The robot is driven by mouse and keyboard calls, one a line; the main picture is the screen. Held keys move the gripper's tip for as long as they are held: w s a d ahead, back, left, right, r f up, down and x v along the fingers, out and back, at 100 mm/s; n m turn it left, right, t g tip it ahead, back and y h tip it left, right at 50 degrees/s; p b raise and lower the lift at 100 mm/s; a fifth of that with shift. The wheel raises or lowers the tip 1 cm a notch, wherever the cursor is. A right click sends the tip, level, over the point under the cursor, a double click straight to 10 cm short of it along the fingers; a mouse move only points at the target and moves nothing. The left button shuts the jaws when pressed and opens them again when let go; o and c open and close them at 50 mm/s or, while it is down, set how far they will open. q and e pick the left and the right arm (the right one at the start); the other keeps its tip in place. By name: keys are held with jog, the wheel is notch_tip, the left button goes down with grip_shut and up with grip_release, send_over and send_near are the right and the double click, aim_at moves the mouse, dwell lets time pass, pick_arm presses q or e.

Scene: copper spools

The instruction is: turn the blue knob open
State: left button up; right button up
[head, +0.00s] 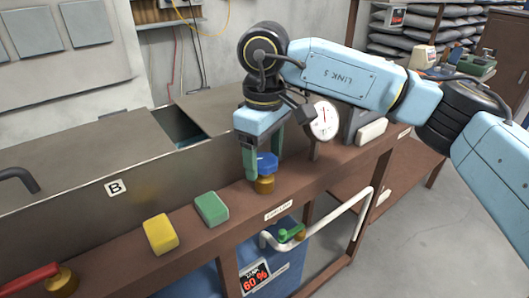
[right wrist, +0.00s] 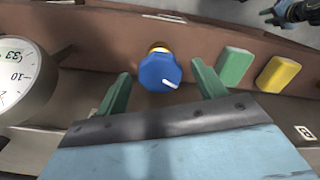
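The blue knob (head: 267,162) sits on a brass stem on the brown ledge, below my right gripper in the head view. In the right wrist view the blue knob (right wrist: 160,72) is faceted with a white mark pointing to the lower right. My right gripper (head: 262,165) points down at it. In the right wrist view its two green fingers (right wrist: 160,85) stand apart, one on each side of the knob, with gaps between. My left gripper is not in the head view; a blurred dark and light blue arm part shows at the top right of the right wrist view.
A round white gauge (head: 323,120) stands beside the knob. A green block (head: 211,209) and a yellow block (head: 160,234) sit on the ledge to the left. A red-handled valve (head: 35,279) is at the far left.

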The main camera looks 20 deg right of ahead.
aim_at(264, 158)
jog(key=shift+r, duration=0.4)
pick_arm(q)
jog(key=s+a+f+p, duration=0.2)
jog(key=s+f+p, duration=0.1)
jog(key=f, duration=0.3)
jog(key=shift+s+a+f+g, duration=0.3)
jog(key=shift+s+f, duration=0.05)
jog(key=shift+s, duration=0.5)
pick_arm(e)
notch_tip(264, 158, up, 13)
jog(key=shift+f, duration=0.2)
